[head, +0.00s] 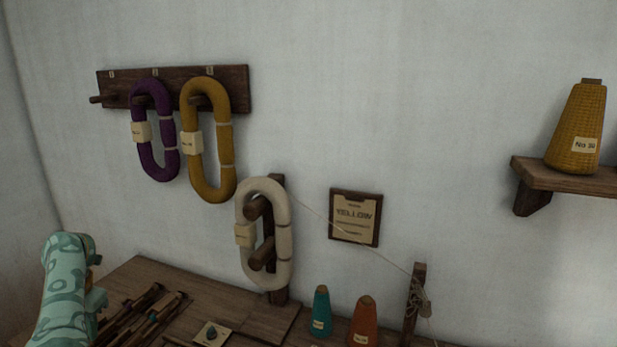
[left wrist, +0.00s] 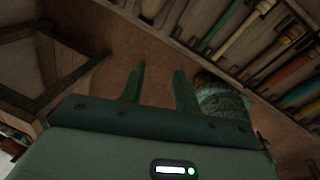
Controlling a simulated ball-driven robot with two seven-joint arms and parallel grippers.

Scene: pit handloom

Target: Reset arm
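My left arm (head: 65,290) comes in at the lower left of the head view, teal and patterned, beside the bench's left end.
Purple (head: 142,166) and mustard (head: 222,150) hanks hang on a wall peg rack (head: 236,88). A cream hank (head: 284,240) hangs on a stand. Teal (head: 321,312) and orange (head: 363,322) cones stand on the bench (head: 140,275). A thread runs to a post (head: 412,305). A shelf (head: 540,175) holds a yellow cone (head: 578,130).

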